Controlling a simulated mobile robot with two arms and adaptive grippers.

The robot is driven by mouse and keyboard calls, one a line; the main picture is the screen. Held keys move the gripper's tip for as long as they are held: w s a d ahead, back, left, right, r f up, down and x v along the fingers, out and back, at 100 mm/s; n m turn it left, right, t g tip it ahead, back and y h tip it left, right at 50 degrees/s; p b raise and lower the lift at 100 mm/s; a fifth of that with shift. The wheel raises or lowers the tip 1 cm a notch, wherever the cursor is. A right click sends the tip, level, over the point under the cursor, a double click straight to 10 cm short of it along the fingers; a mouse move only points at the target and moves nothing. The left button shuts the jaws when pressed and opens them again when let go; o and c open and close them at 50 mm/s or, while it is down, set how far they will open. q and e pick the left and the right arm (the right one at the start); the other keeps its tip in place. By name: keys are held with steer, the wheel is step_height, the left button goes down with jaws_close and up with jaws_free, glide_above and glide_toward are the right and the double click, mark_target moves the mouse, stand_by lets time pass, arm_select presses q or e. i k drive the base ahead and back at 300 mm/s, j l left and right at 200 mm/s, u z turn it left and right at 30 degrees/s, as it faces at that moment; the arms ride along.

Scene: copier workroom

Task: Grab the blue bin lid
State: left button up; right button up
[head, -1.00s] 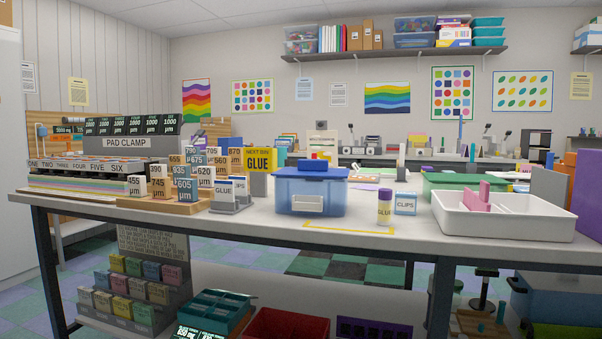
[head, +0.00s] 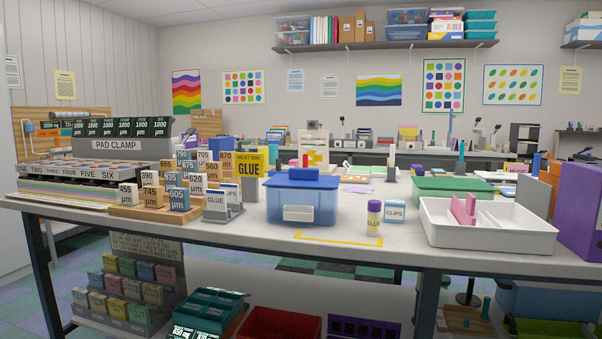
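The blue bin (head: 302,207) stands on the white table, a little right of the middle of the picture. It is translucent blue with a white label on its front. Its darker blue lid (head: 301,181) sits on top, with a raised blue block (head: 304,174) in the middle that looks like a handle. Neither of my grippers shows in the head view, so nothing is seen touching the lid.
A yellow outline (head: 325,238) is marked on the table in front of the bin. A glue stick (head: 374,218) and clips box (head: 395,212) stand right of it. A white tray (head: 485,236) is at the right, number cards (head: 176,199) and a glue holder (head: 217,210) at the left.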

mark_target(296, 176)
steer(key=i+j+u, duration=0.3)
steer(key=i, duration=0.4)
steer(key=i+u, duration=0.25)
steer(key=i, duration=0.45)
